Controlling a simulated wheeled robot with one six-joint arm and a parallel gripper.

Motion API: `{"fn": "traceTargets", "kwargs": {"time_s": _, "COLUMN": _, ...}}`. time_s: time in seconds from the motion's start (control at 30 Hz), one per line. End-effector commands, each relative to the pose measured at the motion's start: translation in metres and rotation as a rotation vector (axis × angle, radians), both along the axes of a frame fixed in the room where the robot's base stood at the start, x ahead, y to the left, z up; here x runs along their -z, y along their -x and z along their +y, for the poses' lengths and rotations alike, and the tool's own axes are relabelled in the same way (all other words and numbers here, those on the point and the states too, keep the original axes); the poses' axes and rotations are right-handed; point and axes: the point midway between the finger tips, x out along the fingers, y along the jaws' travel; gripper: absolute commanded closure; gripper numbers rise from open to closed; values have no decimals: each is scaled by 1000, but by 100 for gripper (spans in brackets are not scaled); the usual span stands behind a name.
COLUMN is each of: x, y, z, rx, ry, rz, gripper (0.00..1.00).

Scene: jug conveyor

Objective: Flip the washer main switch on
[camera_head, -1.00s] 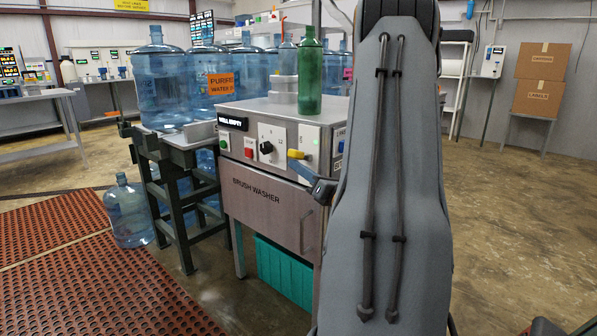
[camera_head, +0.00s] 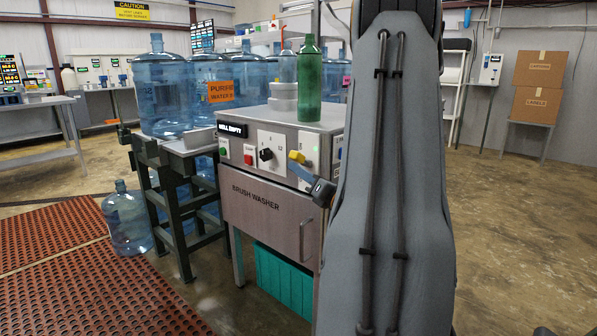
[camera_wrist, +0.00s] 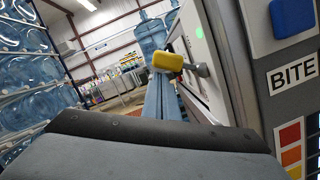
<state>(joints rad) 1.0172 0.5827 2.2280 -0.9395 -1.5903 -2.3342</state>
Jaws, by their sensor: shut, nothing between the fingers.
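The brush washer (camera_head: 250,188) is a grey metal cabinet with a control panel on its front. Its main switch is a lever with a yellow grip (camera_head: 297,156), near a small green light at the panel's right part. In the wrist view the yellow grip (camera_wrist: 167,61) sits on a grey stem, tilted up, with the green light (camera_wrist: 199,32) glowing behind. My gripper (camera_head: 296,167) is shut and empty, its blue-grey fingers just under the yellow grip. The fingers (camera_wrist: 166,95) also show below the grip in the wrist view; whether they touch it I cannot tell.
A black rotary knob (camera_head: 265,154), a red button (camera_head: 248,160) and a "WELL EMPTY" display (camera_head: 232,129) share the panel. A green bottle (camera_head: 308,85) stands on top. Large blue jugs (camera_head: 161,90) are on the left stand. My arm hides the washer's right side.

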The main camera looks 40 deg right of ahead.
Motion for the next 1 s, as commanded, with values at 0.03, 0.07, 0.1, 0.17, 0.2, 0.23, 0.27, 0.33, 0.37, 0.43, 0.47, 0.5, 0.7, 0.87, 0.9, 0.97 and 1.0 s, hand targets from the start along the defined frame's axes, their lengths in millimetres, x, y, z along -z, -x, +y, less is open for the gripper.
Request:
{"fn": "traceTargets", "kwargs": {"time_s": 0.03, "x": 6, "y": -1, "z": 2, "rx": 0, "ry": 0, "rz": 0, "gripper": 100}}
{"fn": "traceTargets", "kwargs": {"time_s": 0.07, "x": 8, "y": -1, "z": 4, "rx": 0, "ry": -1, "rz": 0, "gripper": 100}}
{"fn": "traceTargets", "kwargs": {"time_s": 0.1, "x": 12, "y": -1, "z": 7, "rx": 0, "ry": -1, "rz": 0, "gripper": 100}}
{"fn": "traceTargets", "kwargs": {"time_s": 0.17, "x": 19, "y": -1, "z": 11, "rx": -1, "ry": -3, "rz": 1, "gripper": 100}}
{"fn": "traceTargets", "kwargs": {"time_s": 0.2, "x": 24, "y": -1, "z": 14, "rx": 0, "ry": -2, "rz": 0, "gripper": 100}}
{"fn": "traceTargets", "kwargs": {"time_s": 0.23, "x": 27, "y": -1, "z": 16, "rx": 0, "ry": -2, "rz": 0, "gripper": 100}}
{"fn": "traceTargets", "kwargs": {"time_s": 0.27, "x": 30, "y": 0, "z": 18, "rx": 0, "ry": -2, "rz": 0, "gripper": 100}}
{"fn": "traceTargets", "kwargs": {"time_s": 0.33, "x": 35, "y": 7, "z": 21, "rx": 3, "ry": -3, "rz": 1, "gripper": 100}}
{"fn": "traceTargets", "kwargs": {"time_s": 0.37, "x": 34, "y": 15, "z": 20, "rx": 5, "ry": -3, "rz": 2, "gripper": 100}}
{"fn": "traceTargets", "kwargs": {"time_s": 0.43, "x": 36, "y": 32, "z": 21, "rx": 5, "ry": -4, "rz": 1, "gripper": 100}}
{"fn": "traceTargets", "kwargs": {"time_s": 0.47, "x": 37, "y": 39, "z": 21, "rx": 6, "ry": -3, "rz": 1, "gripper": 100}}
{"fn": "traceTargets", "kwargs": {"time_s": 0.5, "x": 39, "y": 47, "z": 22, "rx": 5, "ry": -3, "rz": 2, "gripper": 100}}
{"fn": "traceTargets", "kwargs": {"time_s": 0.7, "x": 46, "y": 81, "z": 25, "rx": 3, "ry": -3, "rz": 1, "gripper": 100}}
{"fn": "traceTargets", "kwargs": {"time_s": 0.87, "x": 49, "y": 95, "z": 26, "rx": 1, "ry": -2, "rz": 1, "gripper": 100}}
{"fn": "traceTargets", "kwargs": {"time_s": 0.9, "x": 49, "y": 97, "z": 26, "rx": 1, "ry": -1, "rz": 1, "gripper": 100}}
{"fn": "traceTargets", "kwargs": {"time_s": 0.97, "x": 49, "y": 99, "z": 27, "rx": 1, "ry": -1, "rz": 0, "gripper": 100}}
{"fn": "traceTargets", "kwargs": {"time_s": 1.0, "x": 50, "y": 99, "z": 27, "rx": 1, "ry": -1, "rz": 0, "gripper": 100}}
